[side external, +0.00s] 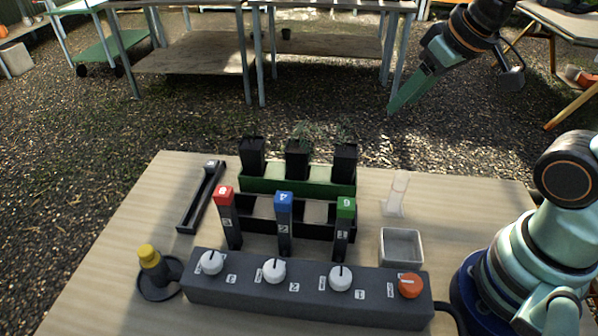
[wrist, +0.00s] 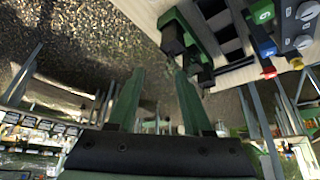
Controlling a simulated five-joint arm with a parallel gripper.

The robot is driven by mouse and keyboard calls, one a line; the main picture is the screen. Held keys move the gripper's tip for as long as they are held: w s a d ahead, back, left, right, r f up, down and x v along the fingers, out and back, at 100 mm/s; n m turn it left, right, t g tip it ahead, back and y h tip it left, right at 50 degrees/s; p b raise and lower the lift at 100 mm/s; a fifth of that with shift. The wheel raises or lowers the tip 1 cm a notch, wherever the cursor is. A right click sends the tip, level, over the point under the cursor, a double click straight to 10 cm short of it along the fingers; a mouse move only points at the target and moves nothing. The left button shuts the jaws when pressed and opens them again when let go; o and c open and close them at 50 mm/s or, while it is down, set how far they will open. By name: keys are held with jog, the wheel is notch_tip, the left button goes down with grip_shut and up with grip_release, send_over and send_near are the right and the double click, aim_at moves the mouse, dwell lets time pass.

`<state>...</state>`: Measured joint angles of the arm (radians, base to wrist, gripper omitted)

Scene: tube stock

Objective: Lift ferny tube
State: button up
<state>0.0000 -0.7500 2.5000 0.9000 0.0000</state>
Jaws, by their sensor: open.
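Three black plant tubes stand upright in the green rack (side external: 262,186). The middle tube (side external: 297,160) carries the fullest feathery green foliage and looks like the ferny one. The left tube (side external: 252,157) and the right tube (side external: 344,160) show smaller, darker sprigs. My gripper (side external: 393,108) is raised above and to the right of the rack, well apart from all tubes. In the wrist view its two green fingers (wrist: 161,72) are spread, with nothing between them. Dark tubes show beyond the fingertips there, but I cannot tell which is ferny.
Red, blue and green-topped posts (side external: 284,225) stand in front of the rack, before a grey knob box (side external: 307,290). A square grey dish (side external: 401,247) and a clear tube (side external: 397,193) stand right.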

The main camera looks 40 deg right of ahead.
jog(key=shift+o, duration=0.3)
jog(key=o, duration=0.7)
